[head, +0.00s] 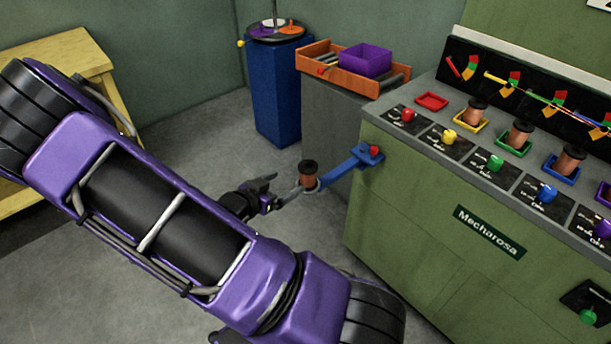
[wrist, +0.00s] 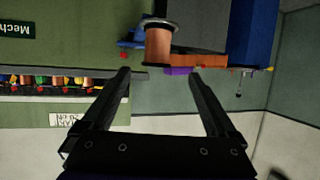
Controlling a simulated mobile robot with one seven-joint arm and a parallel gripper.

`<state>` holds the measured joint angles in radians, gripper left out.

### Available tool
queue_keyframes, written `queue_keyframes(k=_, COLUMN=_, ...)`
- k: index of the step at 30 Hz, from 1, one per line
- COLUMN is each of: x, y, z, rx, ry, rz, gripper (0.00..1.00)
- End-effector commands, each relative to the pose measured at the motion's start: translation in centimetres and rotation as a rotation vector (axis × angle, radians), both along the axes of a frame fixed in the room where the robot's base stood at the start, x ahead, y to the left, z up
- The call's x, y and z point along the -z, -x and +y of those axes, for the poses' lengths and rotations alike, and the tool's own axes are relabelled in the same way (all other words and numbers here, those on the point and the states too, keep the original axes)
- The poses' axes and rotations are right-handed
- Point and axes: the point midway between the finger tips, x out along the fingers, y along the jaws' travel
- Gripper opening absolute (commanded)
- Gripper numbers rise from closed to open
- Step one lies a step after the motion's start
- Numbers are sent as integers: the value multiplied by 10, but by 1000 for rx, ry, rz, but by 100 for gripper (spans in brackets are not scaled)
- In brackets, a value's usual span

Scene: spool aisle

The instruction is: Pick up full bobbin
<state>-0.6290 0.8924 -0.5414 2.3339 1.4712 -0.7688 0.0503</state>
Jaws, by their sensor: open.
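The full bobbin (head: 309,178), wound with copper-brown thread and topped by a dark flange, stands upright at the outer end of a blue bracket (head: 345,172) on the green machine's side. My gripper (head: 284,188) is open and level with it, just to its left in the head view. In the wrist view, the bobbin (wrist: 159,46) shows beyond the two dark fingers of my gripper (wrist: 159,76), roughly centred between their tips. It appears ahead of the tips, and I see no grip on it. Its lower end is partly hidden in the head view.
The green machine (head: 440,215) fills the right, with coloured trays, knobs and several more copper bobbins on top. A blue pedestal (head: 277,100) and an orange tray (head: 310,58) with a purple box (head: 365,60) stand behind. Grey floor lies open around the bracket.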

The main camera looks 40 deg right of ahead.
Motion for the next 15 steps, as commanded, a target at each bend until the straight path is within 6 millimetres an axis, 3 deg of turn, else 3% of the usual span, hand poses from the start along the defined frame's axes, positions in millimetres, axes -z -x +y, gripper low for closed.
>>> queue_keyframes(k=9, x=28, y=-21, z=-60, rx=1, ry=0, rz=1, gripper=93)
queue_keyframes(k=15, x=34, y=-28, z=-77, rx=-2, ry=-1, rz=0, gripper=93)
